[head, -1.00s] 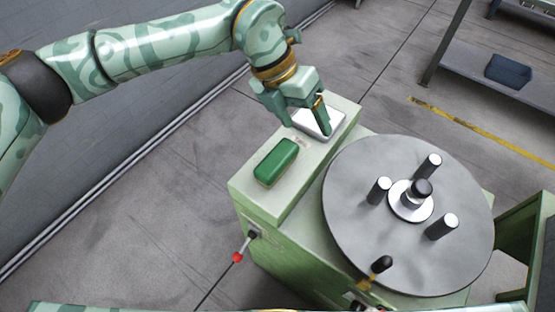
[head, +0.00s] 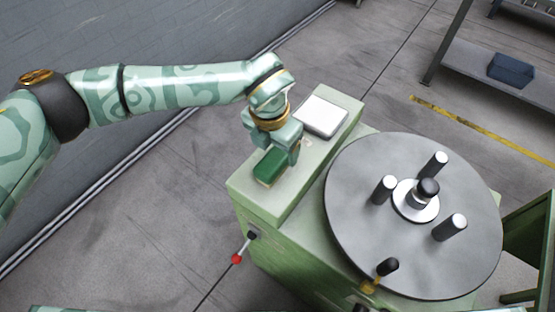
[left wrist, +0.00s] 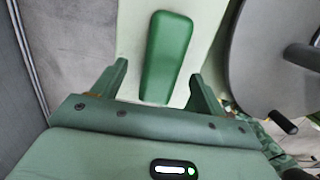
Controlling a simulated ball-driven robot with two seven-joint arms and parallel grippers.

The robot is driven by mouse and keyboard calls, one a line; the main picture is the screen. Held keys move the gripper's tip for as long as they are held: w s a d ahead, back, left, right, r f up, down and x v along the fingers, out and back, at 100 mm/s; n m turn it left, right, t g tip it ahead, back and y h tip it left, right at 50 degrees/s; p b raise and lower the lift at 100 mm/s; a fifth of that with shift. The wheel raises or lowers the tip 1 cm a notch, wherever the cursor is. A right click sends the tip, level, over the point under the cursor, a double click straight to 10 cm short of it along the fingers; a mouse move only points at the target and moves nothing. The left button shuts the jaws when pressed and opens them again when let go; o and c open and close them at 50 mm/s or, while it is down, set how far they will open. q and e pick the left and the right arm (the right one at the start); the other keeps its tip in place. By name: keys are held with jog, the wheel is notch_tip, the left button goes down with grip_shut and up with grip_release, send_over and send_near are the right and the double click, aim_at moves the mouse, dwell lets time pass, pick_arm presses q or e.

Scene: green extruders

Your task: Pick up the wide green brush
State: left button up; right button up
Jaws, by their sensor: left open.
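The wide green brush (head: 270,167) lies on the pale green machine top, near its front left end. In the left wrist view the brush (left wrist: 166,55) is a long green block with rounded edges, lying between and ahead of the fingers. My left gripper (head: 277,151) is open at the far end of the brush, partly covering it in the head view. In the left wrist view both fingers of my left gripper (left wrist: 157,82) stand apart, with a gap on each side of the brush. My right gripper is not in view.
A white-topped block (head: 321,115) sits behind the brush on the same machine top (head: 253,204). A large grey disc (head: 350,235) with upright pegs stands close on the right. A red-knobbed lever (head: 237,258) sticks out at the front left.

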aim_at(278, 155)
pick_arm(q)
jog(key=f, duration=0.2)
jog(key=f+b, duration=0.1)
jog(key=f, duration=0.1)
jog(key=shift+w+d, duration=0.1)
jog(key=shift+d, duration=0.2)
jog(key=shift+r, duration=0.1)
jog(key=c, duration=1.1)
jog(key=shift+r, duration=0.65)
jog(key=s+d+r+p, duration=0.1)
jog(key=s+d+r, duration=0.1)
jog(key=s+r, duration=0.2)
jog(key=s+d+r+p, duration=0.1)
jog(key=s+d+r, duration=0.2)
jog(key=s+d+r+p, duration=0.1)
jog(key=s+d+r, duration=0.1)
jog(key=s+r, duration=0.2)
jog(key=shift+s+d+r, duration=0.3)
jog(key=shift+d+r, duration=0.05)
jog(key=shift+d, duration=0.05)
